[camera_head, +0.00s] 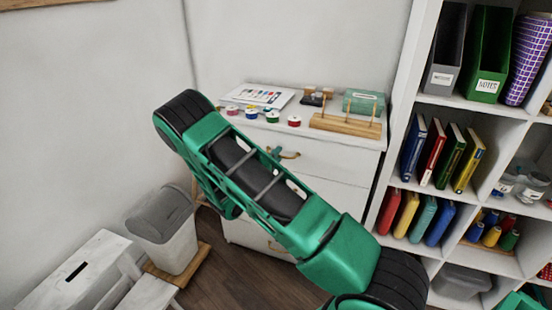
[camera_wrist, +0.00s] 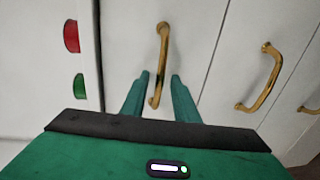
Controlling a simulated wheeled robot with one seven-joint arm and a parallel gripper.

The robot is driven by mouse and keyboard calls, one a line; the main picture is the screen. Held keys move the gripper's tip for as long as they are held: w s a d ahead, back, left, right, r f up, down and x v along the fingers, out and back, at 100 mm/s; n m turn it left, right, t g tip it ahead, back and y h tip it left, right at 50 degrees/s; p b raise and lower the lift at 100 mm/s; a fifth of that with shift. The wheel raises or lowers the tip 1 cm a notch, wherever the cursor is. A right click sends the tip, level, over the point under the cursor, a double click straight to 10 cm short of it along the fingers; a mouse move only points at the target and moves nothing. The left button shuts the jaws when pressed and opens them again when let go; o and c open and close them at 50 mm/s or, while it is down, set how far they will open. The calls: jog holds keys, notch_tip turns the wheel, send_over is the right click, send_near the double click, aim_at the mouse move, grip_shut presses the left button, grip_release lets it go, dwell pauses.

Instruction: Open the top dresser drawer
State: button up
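The white dresser (camera_head: 351,138) stands against the back wall. Its top drawer (camera_head: 325,158) looks shut, with a gold bar handle (camera_head: 290,155) that also shows in the wrist view (camera_wrist: 163,45). My gripper (camera_wrist: 160,77) is open, with one teal finger on each side of this handle. I see small gaps between the fingers and the bar. In the head view the fingertips (camera_head: 277,152) show at the handle, and my green arm hides the left part of the drawer fronts.
Lower drawers have gold handles too, one at the wrist view's right (camera_wrist: 262,75). A bookshelf (camera_head: 398,190) is close on the right, a grey bin (camera_head: 165,235) on the left.

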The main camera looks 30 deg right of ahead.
jog(key=shift+w+d, duration=0.1)
jog(key=shift+d, duration=0.05)
jog(key=shift+c, duration=0.3)
grip_shut()
jog(key=shift+f, duration=0.1)
dwell(1.0)
